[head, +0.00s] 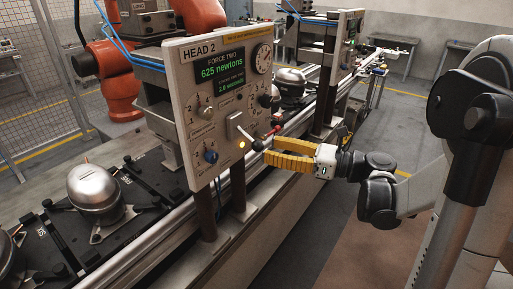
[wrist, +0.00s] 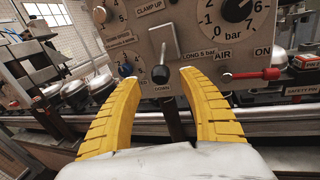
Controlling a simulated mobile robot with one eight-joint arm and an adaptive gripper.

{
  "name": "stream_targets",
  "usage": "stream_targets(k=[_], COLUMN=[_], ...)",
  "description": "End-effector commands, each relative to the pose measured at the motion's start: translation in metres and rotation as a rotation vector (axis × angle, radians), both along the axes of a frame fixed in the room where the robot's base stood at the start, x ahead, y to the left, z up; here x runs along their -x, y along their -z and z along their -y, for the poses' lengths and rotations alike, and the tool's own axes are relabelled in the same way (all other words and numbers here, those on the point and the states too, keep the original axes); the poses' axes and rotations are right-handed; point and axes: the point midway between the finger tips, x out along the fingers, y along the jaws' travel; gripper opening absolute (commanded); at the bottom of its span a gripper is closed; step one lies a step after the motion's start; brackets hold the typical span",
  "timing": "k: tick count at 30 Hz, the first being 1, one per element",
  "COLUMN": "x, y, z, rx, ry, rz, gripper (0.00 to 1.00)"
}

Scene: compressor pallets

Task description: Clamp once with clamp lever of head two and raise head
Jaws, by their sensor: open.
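The grey HEAD 2 panel (head: 215,125) shows "FORCE TWO 625 newtons" on its display. Its clamp lever has a dark ball knob (head: 257,145) on a pale stem. In the wrist view the knob (wrist: 160,74) hangs below a metal lever plate (wrist: 163,42), between the labels CLAMP UP and DOWN, on the DOWN side. My gripper (wrist: 160,80) is open, its two yellow fingers spread to either side of the knob. No contact with the knob is visible. In the head view my gripper (head: 268,148) reaches the panel from the right, fingertips by the knob.
A red-handled AIR lever (wrist: 255,75) sits right of the clamp lever. A blue knob (wrist: 126,69) sits left. An amber lamp (head: 241,144) glows on the panel. A silver compressor (head: 97,187) stands on a pallet left of the panel; the conveyor rail (wrist: 240,129) runs below.

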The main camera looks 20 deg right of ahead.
Motion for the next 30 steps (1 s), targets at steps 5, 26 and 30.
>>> stream_targets(k=[5,26,30], x=[-0.019,-0.029,-0.029], y=[0.002,0.0,0.0], z=[-0.024,-0.035,-0.035], rx=[0.001,0.001,0.003], ry=[-0.002,0.001,0.001], rz=[0.0,0.0,0.0], gripper=[0.49,0.0,0.0])
